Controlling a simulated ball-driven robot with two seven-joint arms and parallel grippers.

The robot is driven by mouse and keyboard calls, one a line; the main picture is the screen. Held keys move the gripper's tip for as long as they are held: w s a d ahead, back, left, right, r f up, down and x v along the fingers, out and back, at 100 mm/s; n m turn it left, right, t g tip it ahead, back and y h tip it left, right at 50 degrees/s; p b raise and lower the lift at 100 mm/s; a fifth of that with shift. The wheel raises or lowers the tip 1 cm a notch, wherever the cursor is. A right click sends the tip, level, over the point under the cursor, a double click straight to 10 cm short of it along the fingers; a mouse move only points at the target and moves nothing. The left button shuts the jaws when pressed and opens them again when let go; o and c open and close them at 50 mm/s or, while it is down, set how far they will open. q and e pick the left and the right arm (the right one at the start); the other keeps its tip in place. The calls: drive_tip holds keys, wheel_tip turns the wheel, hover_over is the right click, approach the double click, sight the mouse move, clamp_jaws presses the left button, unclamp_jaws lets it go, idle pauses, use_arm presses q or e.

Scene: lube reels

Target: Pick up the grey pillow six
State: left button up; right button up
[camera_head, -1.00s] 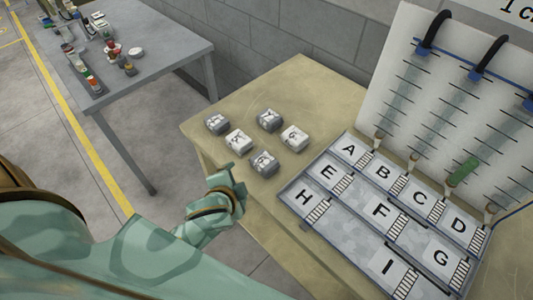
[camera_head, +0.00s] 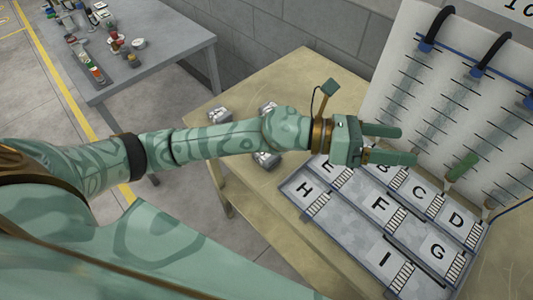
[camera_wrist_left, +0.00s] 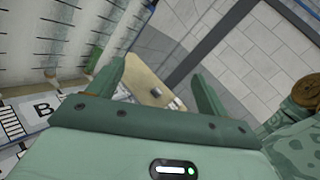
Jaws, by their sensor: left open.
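Small pillow-shaped blocks lie on the tan table. A grey one (camera_head: 219,115) is at the table's far left, another (camera_head: 268,108) is right of it, and a third (camera_head: 266,160) is partly hidden below my left forearm. I cannot read their markings, so I cannot tell which is six. My arm hides the other blocks. My left gripper (camera_head: 407,145) is open and empty, above the lettered tray and right of the blocks, fingers toward the white board. In the left wrist view, a small grey block (camera_wrist_left: 157,91) shows between the open fingers, well beyond them.
The lettered tray (camera_head: 322,216) fills the table's right side. A white board (camera_head: 415,85) with black hoses and a green tube (camera_head: 462,167) stands behind it. A grey table (camera_head: 170,42) with small items is at the far left. Bare tabletop (camera_head: 245,190) lies left of the tray.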

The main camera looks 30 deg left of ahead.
use_arm(q)
wheel_tip(320, 180, down, 4)
drive_tip(key=a+m+g+y, duration=0.2)
drive_tip(key=m+g+y, duration=0.2)
drive_tip(key=m, duration=0.3)
drive_tip(key=m+g+y, duration=0.1)
drive_tip(key=m+y, duration=0.4)
drive_tip(key=y, duration=0.8)
approach(266, 156)
drive_tip(key=f, duration=0.2)
drive_tip(key=w+f, duration=0.1)
drive_tip(key=f, duration=0.2)
wheel_tip(266, 156, down, 5)
drive_tip(key=shift+d+f, duration=0.1)
drive_tip(key=shift+d, duration=0.05)
drive_tip(key=c, duration=1.1)
